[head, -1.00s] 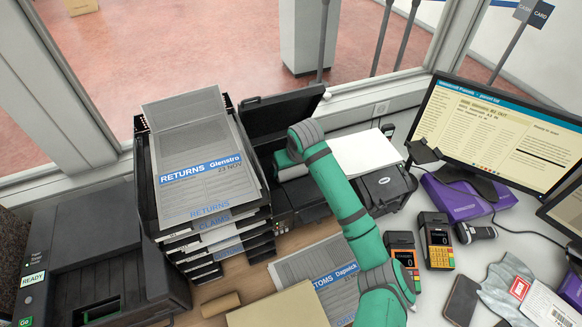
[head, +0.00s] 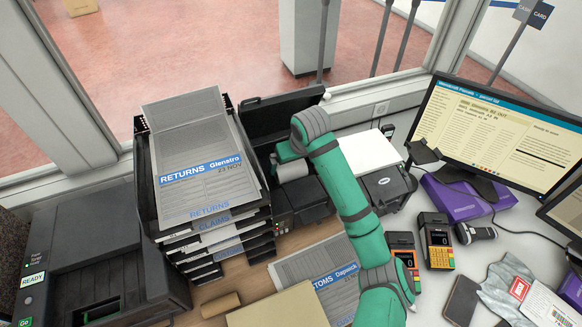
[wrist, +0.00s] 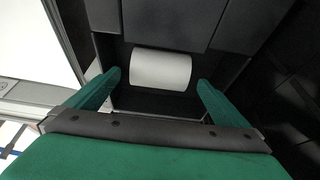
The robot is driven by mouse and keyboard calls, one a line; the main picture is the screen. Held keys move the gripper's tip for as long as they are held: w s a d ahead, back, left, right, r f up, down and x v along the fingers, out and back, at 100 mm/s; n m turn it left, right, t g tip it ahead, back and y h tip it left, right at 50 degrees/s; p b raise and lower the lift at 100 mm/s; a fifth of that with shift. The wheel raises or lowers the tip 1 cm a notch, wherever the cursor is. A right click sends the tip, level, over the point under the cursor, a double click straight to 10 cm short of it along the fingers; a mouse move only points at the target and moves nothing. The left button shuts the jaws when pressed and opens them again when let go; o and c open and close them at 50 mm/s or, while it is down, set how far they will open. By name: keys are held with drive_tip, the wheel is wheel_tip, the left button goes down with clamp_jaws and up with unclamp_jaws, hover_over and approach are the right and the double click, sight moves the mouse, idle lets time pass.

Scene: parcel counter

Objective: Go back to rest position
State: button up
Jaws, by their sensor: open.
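My gripper (head: 286,154) is at the end of my green arm, over the black printer with its lid up, left of centre in the head view. In the wrist view my gripper (wrist: 158,80) has its two green fingers spread wide with nothing between them. A white paper roll (wrist: 160,70) lies in the black printer bay beyond the fingertips, and it appears apart from them. The roll (head: 293,171) also shows just below my gripper in the head view. My arm hides part of the printer.
A black tray stack (head: 165,235) with papers stands close left of my gripper. The raised printer lid (head: 283,112) is behind it. A black printer (head: 388,187) with white paper is at right. Card terminals (head: 437,240) and a monitor (head: 500,135) stand further right.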

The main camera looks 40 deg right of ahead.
drive_tip(key=v, duration=0.4)
drive_tip(key=shift+s+r, duration=0.2)
drive_tip(key=shift+r, duration=0.15)
idle(0.3)
